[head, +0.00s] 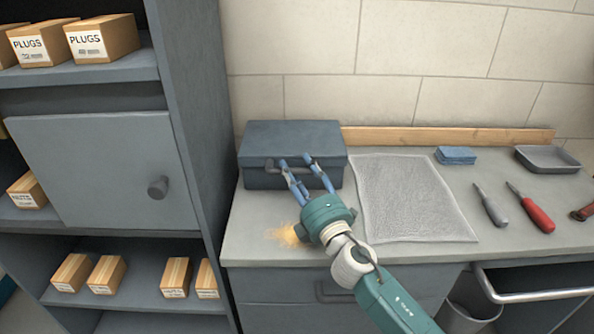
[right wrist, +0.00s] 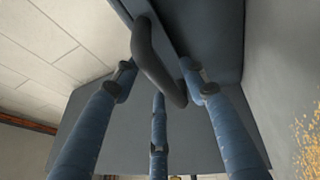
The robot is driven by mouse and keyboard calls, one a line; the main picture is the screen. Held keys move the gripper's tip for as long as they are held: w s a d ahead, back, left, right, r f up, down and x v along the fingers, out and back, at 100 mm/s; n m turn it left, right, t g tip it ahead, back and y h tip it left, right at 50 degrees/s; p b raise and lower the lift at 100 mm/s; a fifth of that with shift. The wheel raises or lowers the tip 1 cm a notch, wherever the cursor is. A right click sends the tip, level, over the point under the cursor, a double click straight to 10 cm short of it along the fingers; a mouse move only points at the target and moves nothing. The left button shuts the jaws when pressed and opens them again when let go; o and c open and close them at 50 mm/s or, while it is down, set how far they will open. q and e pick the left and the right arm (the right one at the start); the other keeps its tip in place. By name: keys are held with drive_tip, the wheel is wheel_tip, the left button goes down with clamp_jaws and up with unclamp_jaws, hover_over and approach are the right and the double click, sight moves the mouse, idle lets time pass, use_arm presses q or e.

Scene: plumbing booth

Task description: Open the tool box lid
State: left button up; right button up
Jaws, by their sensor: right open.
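The blue-grey tool box (head: 262,181) stands on the counter against the wall, and its lid (head: 290,132) is down. My right gripper (head: 297,161) is at the front of the box, with its blue fingers apart and pointing at the lid's front edge. In the right wrist view, the dark handle (right wrist: 150,52) crosses between the open fingers (right wrist: 157,82). I cannot tell whether any finger touches it. The fingers hide part of the box front in the head view. My left gripper is not in view.
A tall shelf unit (head: 198,120) stands close on the left. Right of the box lie a clear textured sheet (head: 415,200), blue cloths (head: 455,155), a grey tray (head: 547,159), a grey-handled tool (head: 492,208) and a red-handled screwdriver (head: 535,212). A metal rail (head: 535,296) sticks out below.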

drive_tip(key=shift+w+a, duration=0.1)
drive_tip(key=shift+w, duration=0.15)
clamp_jaws()
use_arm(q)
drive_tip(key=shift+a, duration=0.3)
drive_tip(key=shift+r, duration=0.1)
use_arm(e)
drive_tip(key=shift+r, duration=0.15)
